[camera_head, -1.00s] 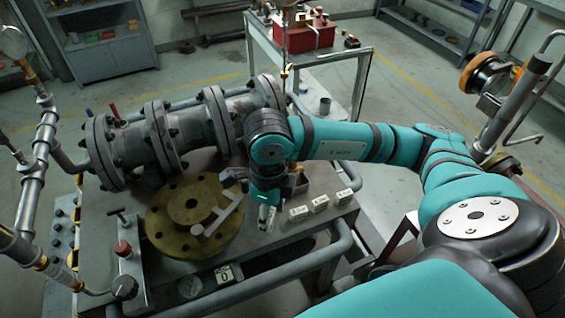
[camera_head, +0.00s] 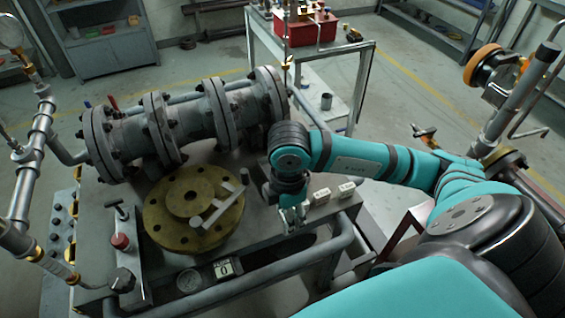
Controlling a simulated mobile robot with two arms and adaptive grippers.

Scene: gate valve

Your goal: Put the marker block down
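My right gripper (camera_head: 294,217) points down at the front right of the metal bench. It is at the left end of a row of small white marker blocks. Two of them stand clear of it, a middle block (camera_head: 321,196) and a right block (camera_head: 347,189). The leftmost block's place is covered by my gripper, and I cannot tell whether the fingers are around a block or shut on one. My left gripper is not in view.
A brass flange disc (camera_head: 165,222) with a grey T-shaped bar on it lies left of my gripper. The large grey valve pipe (camera_head: 185,130) runs behind. A gauge (camera_head: 189,281) and a small plate marked 0 (camera_head: 224,268) are at the bench front. A rail (camera_head: 270,268) runs along the front.

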